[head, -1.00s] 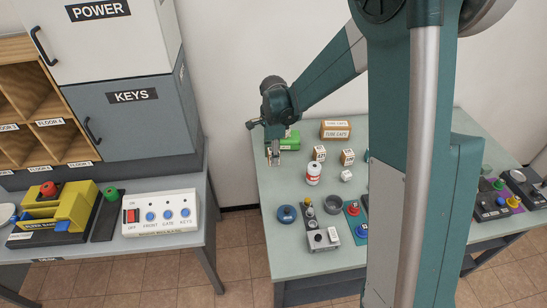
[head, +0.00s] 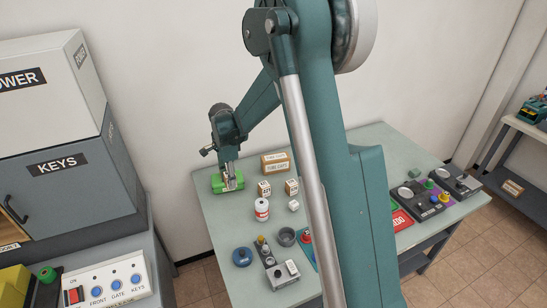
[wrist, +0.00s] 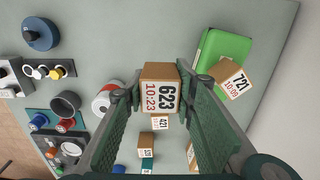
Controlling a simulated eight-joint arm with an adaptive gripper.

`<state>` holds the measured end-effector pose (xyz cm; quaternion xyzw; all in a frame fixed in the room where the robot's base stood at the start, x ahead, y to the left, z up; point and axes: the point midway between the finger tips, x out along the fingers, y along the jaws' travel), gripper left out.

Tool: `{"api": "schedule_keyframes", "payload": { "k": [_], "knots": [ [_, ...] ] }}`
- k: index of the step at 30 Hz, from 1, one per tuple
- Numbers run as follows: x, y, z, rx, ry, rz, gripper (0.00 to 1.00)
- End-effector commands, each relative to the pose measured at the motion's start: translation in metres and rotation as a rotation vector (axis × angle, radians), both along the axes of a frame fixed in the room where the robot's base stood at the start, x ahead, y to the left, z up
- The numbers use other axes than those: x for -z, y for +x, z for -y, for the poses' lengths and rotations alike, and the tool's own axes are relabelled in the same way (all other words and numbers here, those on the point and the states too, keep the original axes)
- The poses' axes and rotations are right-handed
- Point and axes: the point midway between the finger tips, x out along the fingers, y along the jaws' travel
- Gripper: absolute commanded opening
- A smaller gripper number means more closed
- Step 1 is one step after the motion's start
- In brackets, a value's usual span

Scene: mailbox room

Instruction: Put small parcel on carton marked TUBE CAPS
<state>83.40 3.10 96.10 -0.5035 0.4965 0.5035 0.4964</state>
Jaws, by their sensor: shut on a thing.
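My gripper (head: 231,186) is shut on a small brown parcel (wrist: 160,83) marked 623 10:23, which sits between its fingertips in the wrist view. In the head view my gripper is at the table's back left, by a green box; the held parcel is hard to make out there. The brown carton marked TUBE CAPS (head: 277,167) stands at the back of the table, to the right of my gripper and apart from it. I cannot make out its marking in the wrist view.
Another brown parcel (wrist: 231,75) marked 721 lies on or against the green box (head: 220,187). Two small brown boxes (head: 264,189) (head: 291,186) stand in front of the carton, with a white-and-red can (head: 262,211) and a white cube (head: 294,205) nearer. A blue round thing (head: 242,257) is at front left.

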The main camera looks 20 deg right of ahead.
Motion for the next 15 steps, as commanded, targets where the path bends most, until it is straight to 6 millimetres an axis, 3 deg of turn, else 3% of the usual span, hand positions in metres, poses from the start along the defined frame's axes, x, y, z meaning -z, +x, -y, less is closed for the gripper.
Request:
{"api": "schedule_keyframes", "payload": {
  "k": [6, 15],
  "knots": [
    [-0.021, 0.051, 0.065, 0.008, 0.000, 0.000, 0.14],
    [-0.044, 0.106, 0.162, 0.013, 0.000, 0.000, 0.14]
  ]
}}
